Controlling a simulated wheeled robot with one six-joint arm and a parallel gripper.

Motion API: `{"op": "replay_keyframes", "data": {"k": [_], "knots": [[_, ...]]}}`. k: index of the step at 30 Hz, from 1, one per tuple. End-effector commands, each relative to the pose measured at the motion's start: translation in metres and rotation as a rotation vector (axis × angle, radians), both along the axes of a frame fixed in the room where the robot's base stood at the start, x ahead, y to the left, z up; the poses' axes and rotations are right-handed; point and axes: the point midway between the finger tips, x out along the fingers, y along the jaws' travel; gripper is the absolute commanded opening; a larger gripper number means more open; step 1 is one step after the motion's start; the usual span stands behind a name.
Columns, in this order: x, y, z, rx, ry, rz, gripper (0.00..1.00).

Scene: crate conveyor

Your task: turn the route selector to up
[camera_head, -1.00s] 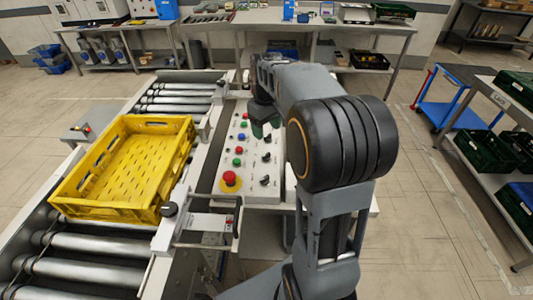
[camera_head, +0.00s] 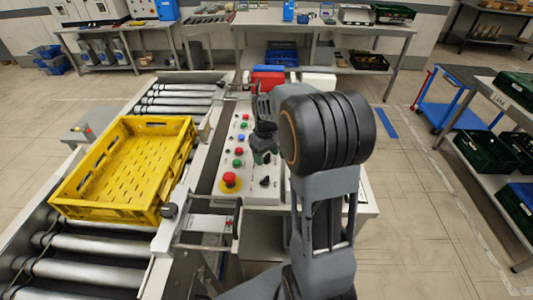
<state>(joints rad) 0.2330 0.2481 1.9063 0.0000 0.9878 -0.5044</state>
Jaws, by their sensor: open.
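The control panel (camera_head: 228,187) is a light box with a red mushroom button (camera_head: 230,180), several coloured push buttons and black rotary selectors. One black selector (camera_head: 265,181) shows at the panel's near right; I cannot tell which selector is the route selector, as labels are too small to read. My gripper (camera_head: 263,152) points down over the right side of the panel, just beyond that near selector. It hides the selectors farther back. Its jaws are open, and I cannot tell whether they touch or surround a selector.
A yellow crate (camera_head: 66,194) rests on the roller conveyor (camera_head: 85,243) left of the panel. A red box (camera_head: 268,78) stands beyond the panel. A workbench (camera_head: 330,27) is at the back, a blue cart (camera_head: 452,106) and shelf of dark crates at right.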

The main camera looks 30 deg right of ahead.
Motion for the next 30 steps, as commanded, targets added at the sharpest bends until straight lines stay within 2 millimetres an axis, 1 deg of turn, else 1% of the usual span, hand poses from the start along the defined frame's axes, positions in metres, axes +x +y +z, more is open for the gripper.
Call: {"op": "replay_keyframes", "data": {"k": [2,15,18,25,30], "knots": [[0.0,0.0,0.0001,0.0,0.0,0.0,0.62],[0.0001,-0.0001,0.0005,0.0,-0.001,0.0,0.21],[0.0001,-0.0001,0.0006,0.0,-0.001,0.0,0.12],[0.0002,0.0,0.0007,0.0,-0.001,-0.028,0.12],[0.0002,0.0,0.0008,0.0,-0.001,-0.114,0.12]]}}
